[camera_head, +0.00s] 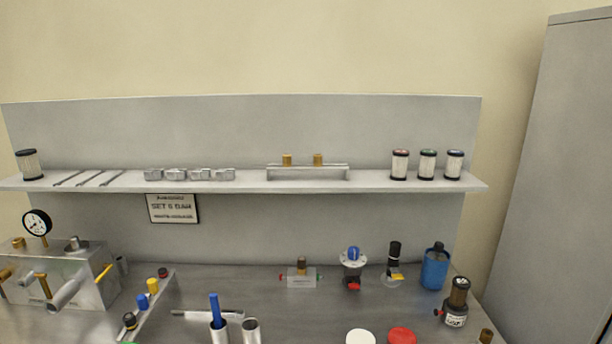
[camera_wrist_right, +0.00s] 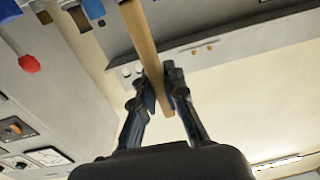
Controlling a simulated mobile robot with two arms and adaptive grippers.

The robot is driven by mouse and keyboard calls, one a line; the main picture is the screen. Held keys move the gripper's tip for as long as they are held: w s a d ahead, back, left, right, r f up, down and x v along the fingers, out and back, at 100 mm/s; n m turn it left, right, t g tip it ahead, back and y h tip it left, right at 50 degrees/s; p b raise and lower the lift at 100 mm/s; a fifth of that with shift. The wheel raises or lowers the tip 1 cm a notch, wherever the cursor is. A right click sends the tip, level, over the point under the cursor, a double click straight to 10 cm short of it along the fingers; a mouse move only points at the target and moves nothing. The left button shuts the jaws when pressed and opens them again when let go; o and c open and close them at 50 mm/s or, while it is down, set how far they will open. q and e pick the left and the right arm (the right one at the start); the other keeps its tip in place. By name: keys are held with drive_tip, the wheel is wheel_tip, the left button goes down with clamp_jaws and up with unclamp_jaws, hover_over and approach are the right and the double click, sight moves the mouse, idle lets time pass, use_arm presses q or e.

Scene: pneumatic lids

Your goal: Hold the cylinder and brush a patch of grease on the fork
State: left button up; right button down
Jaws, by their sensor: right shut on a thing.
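My right gripper (camera_wrist_right: 162,95) is seen in the right wrist view, with its two dark fingers closed on the sides of a long tan bar (camera_wrist_right: 140,35). The bar looks like a handle; its far end runs out of the top of the picture, so I cannot tell what it carries. Neither gripper shows in the head view. I cannot single out the fork or the grease brush.
A metal block with a gauge (camera_head: 37,222) stands at the left. Small valves, a blue container (camera_head: 435,268) and a dark canister (camera_head: 457,300) stand at the right. White (camera_head: 360,337) and red (camera_head: 402,336) round lids are at the front. A shelf (camera_head: 245,184) runs behind; a tall cabinet (camera_head: 555,180) bounds the right.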

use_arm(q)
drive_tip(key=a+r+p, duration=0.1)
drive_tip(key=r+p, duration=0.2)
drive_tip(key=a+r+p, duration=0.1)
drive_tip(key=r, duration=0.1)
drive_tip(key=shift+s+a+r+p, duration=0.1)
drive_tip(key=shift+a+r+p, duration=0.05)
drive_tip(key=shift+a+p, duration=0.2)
use_arm(e)
drive_tip(key=w+a+r+n+g+y, duration=0.1)
drive_tip(key=w+r+n+y, duration=0.1)
drive_tip(key=w, duration=0.5)
drive_tip(key=w+a+r+n+g+y, duration=0.1)
drive_tip(key=w+a+r+n+y, duration=0.1)
drive_tip(key=w+y, duration=0.4)
wheel_tip(320, 180, up, 2)
drive_tip(key=shift+w+r+n, duration=0.1)
drive_tip(key=shift+w+n, duration=0.7)
drive_tip(key=shift+w, duration=0.25)
